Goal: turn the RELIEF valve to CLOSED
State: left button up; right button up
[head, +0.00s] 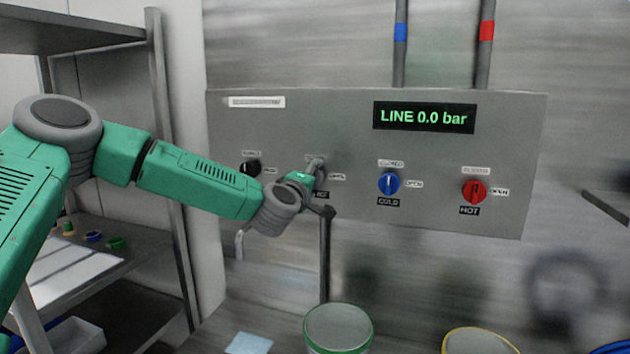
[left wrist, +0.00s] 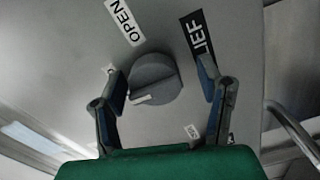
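The RELIEF valve is a round grey knob (left wrist: 155,80) with a raised bar. A white mark sits at its lower-left edge in the left wrist view. A white OPEN label (left wrist: 124,22) lies above it, and a black label (left wrist: 197,40) ending in "LIEF" is at upper right. A small label (left wrist: 108,70) is partly hidden by the left finger. My left gripper (left wrist: 163,88) is open, one finger on each side of the knob, with visible gaps. In the head view my left gripper (head: 314,174) is at the panel and mostly hides the knob. My right gripper is not in view.
The grey panel (head: 350,112) carries a display (head: 423,117) reading "LINE 0.0 bar". A black knob (head: 250,168) is left, blue COLD (head: 388,183) and red HOT (head: 474,191) knobs right. A spout pipe (head: 325,255) hangs below my gripper, above a green-rimmed bucket (head: 338,328).

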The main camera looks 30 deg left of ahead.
pick_arm(q)
jog(key=v, duration=1.2)
jog(key=shift+a, duration=0.15)
jog(key=shift+f, duration=0.1)
jog(key=s+d+f+m+g+h, duration=0.25)
jog(key=s+d+f+m, duration=0.2)
jog(key=f, duration=0.55)
jog(key=s+d+f+m+g+h, duration=0.25)
jog(key=s+d+f, duration=0.2)
jog(key=f, duration=0.55)
jog(key=s+d+f+m+g+h, duration=0.1)
jog(key=s+d+f+m+g, duration=0.3)
jog(key=f, duration=0.6)
jog(key=s+f+m+g, duration=0.2)
jog(key=s+f, duration=0.2)
jog(key=s, duration=0.4)
jog(key=s+f+m+g+y, duration=0.1)
jog(key=s+f+m+g, duration=0.2)
jog(key=s+f, duration=0.2)
jog(key=s+f+m+g, duration=0.2)
jog(key=s+f, duration=0.3)
jog(key=s, duration=0.6)
jog(key=shift+a+m+g+y, duration=0.3)
jog(key=shift+a+g, duration=0.05)
jog(key=shift+g, duration=0.05)
